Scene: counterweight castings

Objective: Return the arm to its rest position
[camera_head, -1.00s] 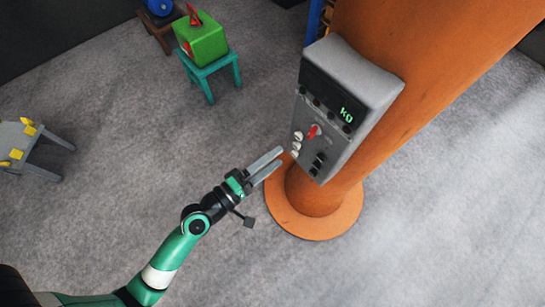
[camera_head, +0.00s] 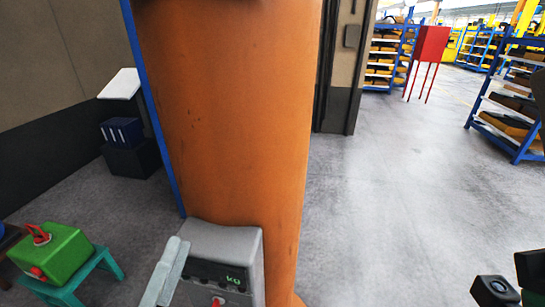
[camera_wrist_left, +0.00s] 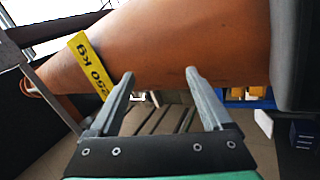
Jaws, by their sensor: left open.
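My left gripper (camera_head: 168,272) shows at the bottom of the head view, in front of the left side of a grey control box (camera_head: 222,243) with a green "kg" display. Its grey fingers are cut off by the lower edge, and I cannot tell whether they touch the box. In the left wrist view the same gripper (camera_wrist_left: 160,74) is open, with nothing between its fingers. A dark part with a lens, which looks like my right wrist, shows at the bottom right of the head view; its fingers are outside the picture.
A thick orange column (camera_head: 230,120) stands behind the control box. A green box (camera_head: 62,258) sits on a teal stool (camera_head: 85,278) at lower left. A yellow "250 KG" plate (camera_wrist_left: 88,62) shows in the wrist view. Open floor lies right, with a red cabinet (camera_head: 432,43) and shelves beyond.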

